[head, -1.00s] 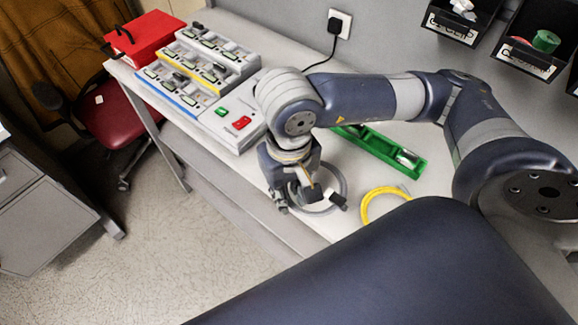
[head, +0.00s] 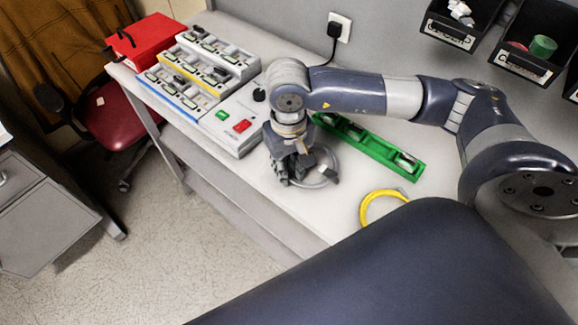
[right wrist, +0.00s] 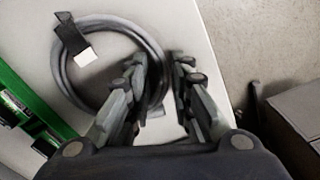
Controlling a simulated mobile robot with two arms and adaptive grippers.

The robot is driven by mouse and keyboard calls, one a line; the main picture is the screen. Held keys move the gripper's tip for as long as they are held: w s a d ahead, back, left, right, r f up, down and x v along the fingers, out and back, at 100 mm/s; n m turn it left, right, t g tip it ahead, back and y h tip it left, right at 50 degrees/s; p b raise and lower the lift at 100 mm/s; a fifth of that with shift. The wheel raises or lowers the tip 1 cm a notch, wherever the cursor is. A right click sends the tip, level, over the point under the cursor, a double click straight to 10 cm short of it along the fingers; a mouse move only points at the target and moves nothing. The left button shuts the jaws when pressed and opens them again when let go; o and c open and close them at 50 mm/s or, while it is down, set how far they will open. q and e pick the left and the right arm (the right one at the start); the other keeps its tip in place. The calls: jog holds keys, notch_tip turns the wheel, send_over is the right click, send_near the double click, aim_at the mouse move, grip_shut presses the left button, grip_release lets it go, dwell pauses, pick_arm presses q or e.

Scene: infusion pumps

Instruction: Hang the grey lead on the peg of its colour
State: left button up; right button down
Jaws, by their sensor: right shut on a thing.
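The grey lead (head: 334,156) is coiled in a ring, with a black strap and a white tag on it. It also shows in the right wrist view (right wrist: 66,82), above the pale worktop. My right gripper (head: 296,172) points down at the left side of the coil. In the right wrist view its fingers (right wrist: 159,76) close around the coil's right edge, so it is shut on the lead. How far the coil is above the worktop is hard to tell. No peg shows clearly in either view. My left gripper is out of view.
A yellow coiled lead (head: 366,207) lies on the worktop (head: 300,225) at the right. A long green tray (head: 370,149) lies behind my gripper. Pump racks (head: 200,75), a grey unit with a red switch (head: 241,126) and a red box (head: 152,42) stand left. Black bins (head: 525,62) hang upper right.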

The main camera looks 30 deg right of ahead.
jog(key=shift+f, duration=0.15)
jog(key=c, duration=1.4)
grip_release()
jog(key=shift+r, duration=0.6)
jog(key=shift+r+b, duration=1.4)
jog(key=shift+r, duration=4.2)
